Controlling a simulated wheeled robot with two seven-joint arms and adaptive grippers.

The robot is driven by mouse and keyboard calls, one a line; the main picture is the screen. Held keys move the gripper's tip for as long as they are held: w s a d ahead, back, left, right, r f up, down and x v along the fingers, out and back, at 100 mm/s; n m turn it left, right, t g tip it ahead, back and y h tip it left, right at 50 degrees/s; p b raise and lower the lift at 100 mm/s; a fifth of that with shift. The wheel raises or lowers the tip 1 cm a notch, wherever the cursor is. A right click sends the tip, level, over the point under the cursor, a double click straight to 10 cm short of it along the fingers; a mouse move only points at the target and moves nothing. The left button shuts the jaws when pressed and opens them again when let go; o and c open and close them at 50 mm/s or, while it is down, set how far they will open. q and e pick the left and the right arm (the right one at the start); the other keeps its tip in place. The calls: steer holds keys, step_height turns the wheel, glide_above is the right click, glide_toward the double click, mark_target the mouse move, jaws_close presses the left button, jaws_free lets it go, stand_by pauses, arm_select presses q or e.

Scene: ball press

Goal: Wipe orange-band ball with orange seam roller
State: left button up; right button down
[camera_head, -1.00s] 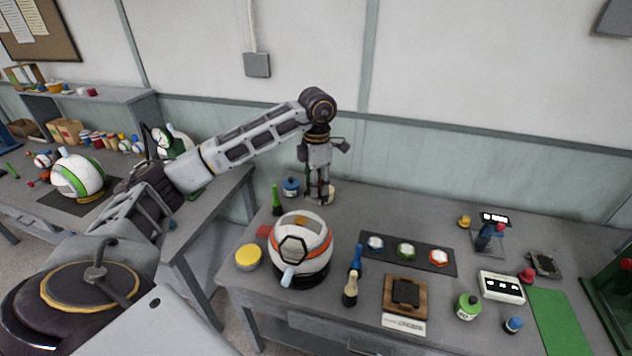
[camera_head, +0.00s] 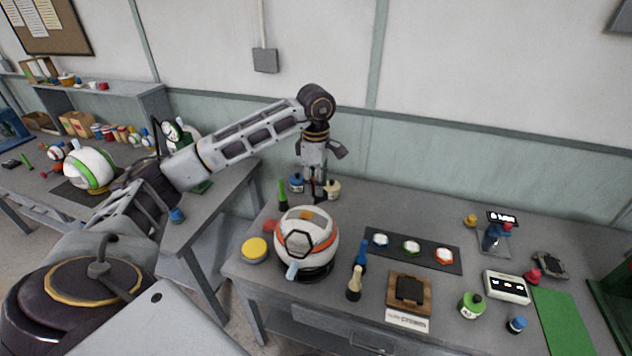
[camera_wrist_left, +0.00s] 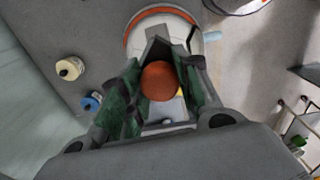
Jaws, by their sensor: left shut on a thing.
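The orange-band ball (camera_head: 321,232), white with an orange band and a dark-outlined hexagon, rests on a dark ring stand on the workbench. Its orange edge band shows at the top of the left wrist view (camera_wrist_left: 138,25). My left gripper (camera_head: 316,197) points down behind the ball, apart from it, near a blue bottle and a cream bottle. In the left wrist view its fingers are shut on a round orange-topped thing (camera_wrist_left: 158,81), which looks like the orange seam roller. Its lower part is hidden. My right gripper is out of view.
Near the gripper stand the blue bottle (camera_head: 296,183), the cream bottle (camera_head: 333,189) and a green pointed tool (camera_head: 283,196). A yellow-topped tin (camera_head: 255,249) and brushes (camera_head: 355,286) flank the ball. A dark tray (camera_head: 396,244) lies right. The back of the bench is mostly clear.

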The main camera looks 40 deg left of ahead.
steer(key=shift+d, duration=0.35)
